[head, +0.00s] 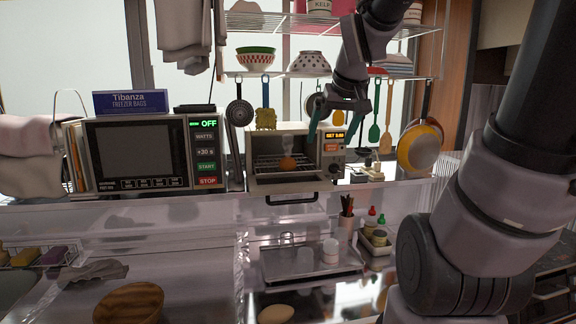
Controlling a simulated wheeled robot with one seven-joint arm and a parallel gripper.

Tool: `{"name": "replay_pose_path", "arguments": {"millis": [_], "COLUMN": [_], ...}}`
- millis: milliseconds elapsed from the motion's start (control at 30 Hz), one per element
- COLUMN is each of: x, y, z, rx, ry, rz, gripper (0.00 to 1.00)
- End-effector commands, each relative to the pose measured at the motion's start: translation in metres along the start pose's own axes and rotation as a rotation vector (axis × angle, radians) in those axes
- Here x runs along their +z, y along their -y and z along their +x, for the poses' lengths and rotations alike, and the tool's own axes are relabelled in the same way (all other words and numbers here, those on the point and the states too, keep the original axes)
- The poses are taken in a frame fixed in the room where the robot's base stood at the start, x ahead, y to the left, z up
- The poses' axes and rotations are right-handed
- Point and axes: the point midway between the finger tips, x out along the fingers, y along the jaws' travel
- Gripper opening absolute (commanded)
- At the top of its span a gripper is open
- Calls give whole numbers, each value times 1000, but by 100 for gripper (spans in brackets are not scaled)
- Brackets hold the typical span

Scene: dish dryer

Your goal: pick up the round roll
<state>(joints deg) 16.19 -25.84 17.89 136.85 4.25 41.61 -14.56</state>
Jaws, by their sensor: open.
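A small round orange-brown item (287,163), which looks like a roll, sits on the rack inside the open toaster oven (262,182). A pale oval item (276,313) lies low on the counter at the bottom edge of the head view; I cannot tell whether it is a roll. My gripper (334,133) points down with its teal-tipped fingers spread. It is open and empty, in front of the upper right part of the toaster oven, up and to the right of the orange-brown item. The oven door is lowered.
A microwave (138,153) stands to the left of the oven. Utensils and pans (420,147) hang from the shelf above. A tray (310,272), a wooden bowl (128,303) and a condiment caddy (376,240) are on the lower counter.

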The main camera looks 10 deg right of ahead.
Motion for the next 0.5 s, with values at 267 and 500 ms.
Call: {"name": "replay_pose_path", "arguments": {"millis": [267, 500], "x": [-57, -104], "y": [6, 10], "z": [103, 162], "rx": [-53, -189], "ry": [36, -51], "rz": [-288, -439], "gripper": [100, 100]}}
